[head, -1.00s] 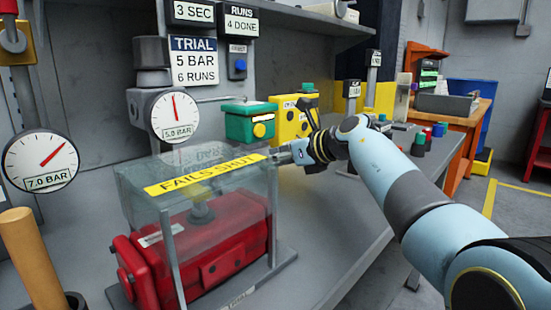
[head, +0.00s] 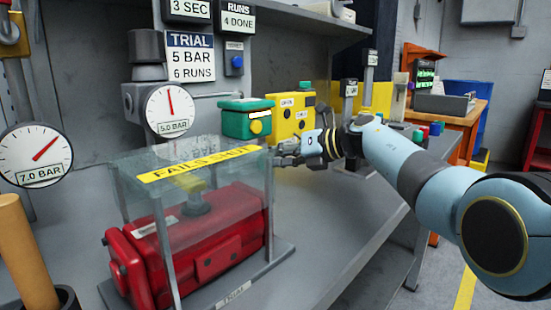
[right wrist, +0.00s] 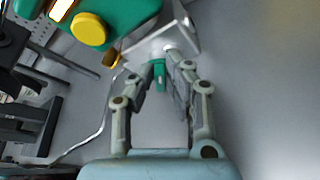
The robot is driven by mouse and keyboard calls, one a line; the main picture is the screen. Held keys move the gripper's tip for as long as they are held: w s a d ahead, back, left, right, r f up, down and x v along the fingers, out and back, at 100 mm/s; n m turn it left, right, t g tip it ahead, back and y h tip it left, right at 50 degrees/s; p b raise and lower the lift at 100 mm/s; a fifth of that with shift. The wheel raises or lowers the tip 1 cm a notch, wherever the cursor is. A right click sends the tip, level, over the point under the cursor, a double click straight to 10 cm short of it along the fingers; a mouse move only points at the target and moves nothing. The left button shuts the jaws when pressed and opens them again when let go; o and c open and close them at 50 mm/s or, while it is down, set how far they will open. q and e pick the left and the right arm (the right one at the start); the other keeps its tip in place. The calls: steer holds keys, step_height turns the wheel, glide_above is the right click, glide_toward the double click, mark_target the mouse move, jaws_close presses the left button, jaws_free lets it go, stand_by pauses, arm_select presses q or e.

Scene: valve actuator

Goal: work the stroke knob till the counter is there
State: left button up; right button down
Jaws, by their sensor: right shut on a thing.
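My right gripper (head: 284,152) is at the far right corner of the clear guard, in front of the yellow box. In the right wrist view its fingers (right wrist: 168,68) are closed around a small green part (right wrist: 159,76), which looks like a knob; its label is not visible. The fingers hide part of it. The counter (head: 238,20) reads "RUNS 4 DONE". The trial card (head: 191,59) reads "5 BAR 6 RUNS". My left gripper is not in view.
The clear guard (head: 150,215) with a yellow "FAILS SHUT" strip covers the red actuator (head: 217,250). Behind stand a green box (head: 236,121) with a yellow knob and a yellow box (head: 290,130). Gauges read 5.0 BAR (head: 170,110) and 7.0 BAR (head: 36,155).

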stand_by(0.3)
steer(key=c, duration=1.3)
jaws_free()
steer(key=shift+c, duration=0.2)
steer(key=shift+d, duration=0.15)
steer(key=v, duration=1.1)
steer(key=shift+s+d+r, duration=0.1)
steer(key=shift+s+d, duration=0.1)
steer(key=shift+d, duration=0.15)
